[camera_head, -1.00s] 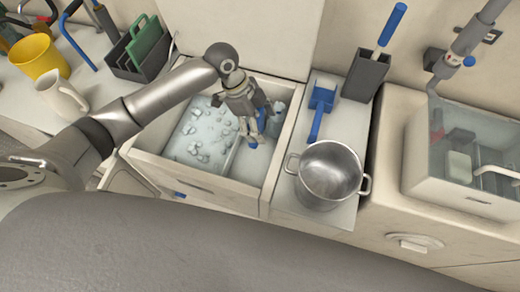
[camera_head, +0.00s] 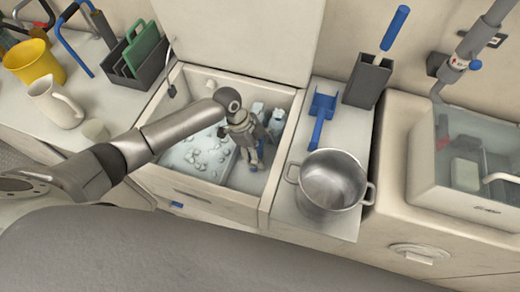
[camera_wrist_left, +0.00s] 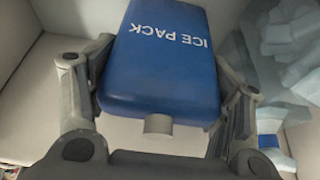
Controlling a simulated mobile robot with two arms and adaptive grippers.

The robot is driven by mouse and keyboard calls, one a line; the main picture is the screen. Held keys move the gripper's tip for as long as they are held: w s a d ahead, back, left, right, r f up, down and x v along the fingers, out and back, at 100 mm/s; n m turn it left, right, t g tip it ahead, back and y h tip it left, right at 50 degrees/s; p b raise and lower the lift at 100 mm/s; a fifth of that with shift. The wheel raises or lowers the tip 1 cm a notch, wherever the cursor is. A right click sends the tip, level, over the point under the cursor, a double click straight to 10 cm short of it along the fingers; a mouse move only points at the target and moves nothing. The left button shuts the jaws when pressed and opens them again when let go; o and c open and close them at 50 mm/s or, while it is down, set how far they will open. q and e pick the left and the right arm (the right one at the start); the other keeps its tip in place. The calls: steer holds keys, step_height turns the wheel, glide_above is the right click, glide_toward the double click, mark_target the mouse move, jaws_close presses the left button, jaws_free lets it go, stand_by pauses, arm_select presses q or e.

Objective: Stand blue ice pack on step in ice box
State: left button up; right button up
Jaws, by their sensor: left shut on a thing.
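The blue ice pack (camera_wrist_left: 160,70) fills the middle of the left wrist view, its white lettering upside down and its cap toward the gripper. My left gripper (camera_wrist_left: 168,85) is shut on it, with a finger at each side. In the head view my left gripper (camera_head: 252,158) points down inside the open ice box (camera_head: 200,199), right of the ice. The pack is mostly hidden there by the gripper. Whether its far end touches the step or floor of the box cannot be told. My right gripper is out of view.
Loose ice (camera_head: 200,152) lies in the box's left part. Pale bottle-like things (camera_head: 279,115) stand at its back right. A steel pot (camera_head: 330,182) and a blue scoop (camera_head: 320,110) sit on the ledge to the right. A white jug (camera_head: 57,103) stands left.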

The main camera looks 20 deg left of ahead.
arm_select(q)
steer(key=o, duration=1)
steer(key=shift+a+r, duration=0.1)
steer(key=shift+r, duration=0.15)
steer(key=v, duration=1.1)
steer(key=shift+r+p, duration=0.3)
steer(key=shift+r, duration=0.1)
